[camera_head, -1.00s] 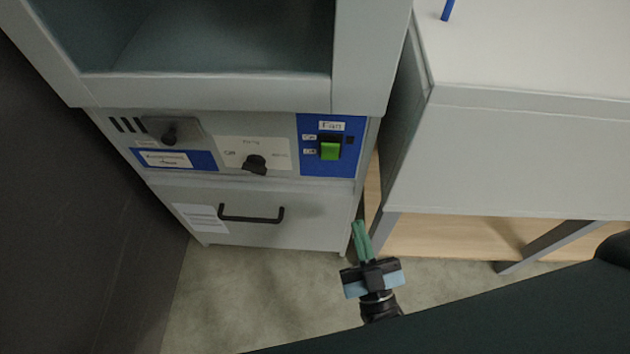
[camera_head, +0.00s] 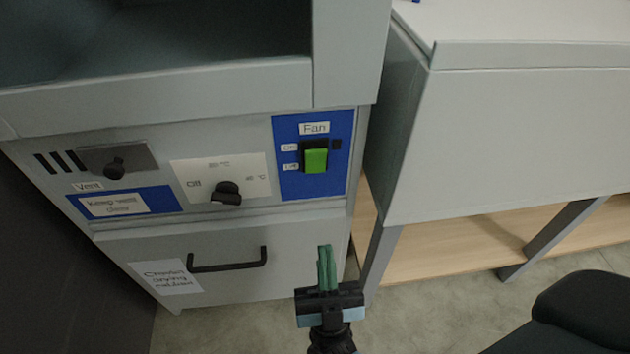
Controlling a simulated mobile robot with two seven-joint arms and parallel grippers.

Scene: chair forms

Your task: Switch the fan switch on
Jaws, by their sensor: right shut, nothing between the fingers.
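The fan switch (camera_head: 315,160) is a green rocker in a black frame on a blue panel (camera_head: 337,185) labelled "Fan". ON and off labels sit at its left. The green part fills the lower part of the black frame. My right gripper (camera_head: 326,250) has green fingers, shut and empty. It is in front of the drawer's right end, below the switch in the picture and apart from it. My left gripper is not in view.
A black knob (camera_head: 226,193) on a white dial plate and a vent slider (camera_head: 114,168) are left of the switch. Below is a drawer with a black handle (camera_head: 228,260). A grey cabinet (camera_head: 480,140) stands at the right, and a black chair-like form (camera_head: 580,310) is at the lower right.

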